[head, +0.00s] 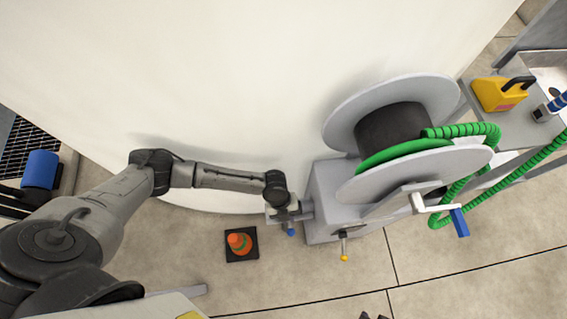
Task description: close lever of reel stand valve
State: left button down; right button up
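The reel stand (327,201) is a grey box-like base carrying a large grey reel (345,112) with green hose. A short lever with a yellow tip (344,257) sticks out from the near side of the base. A small blue piece (291,232) shows just below my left gripper; I cannot tell whether it is the valve's lever handle. My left gripper (287,211) is at the left side of the base, close to or touching a fitting there. Its fingers are not clear. Two small dark tips (374,317) at the bottom edge may be my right gripper, mostly cut off.
A large cream tank (240,70) stands behind my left arm. A yellow case (499,94) sits on a right-hand bench.

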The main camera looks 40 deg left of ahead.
dwell(0.3)
pick_arm(q)
jog(key=c, duration=1.1)
grip_release()
jog(key=shift+s, duration=0.1)
jog(key=shift+m, duration=0.3)
jog(key=r+p, duration=0.1)
jog(key=r, duration=0.1)
jog(key=d+r+p, duration=0.1)
jog(key=r, duration=0.2)
jog(key=shift+s+d+r, duration=0.1)
jog(key=shift+s, duration=0.05)
jog(key=s+d+r+p, duration=0.2)
jog(key=d+r, duration=0.3)
jog(key=d, duration=0.5)
jog(key=shift+r+p, duration=0.4)
jog(key=shift+p, duration=0.25)
jog(key=shift+d, duration=0.1)
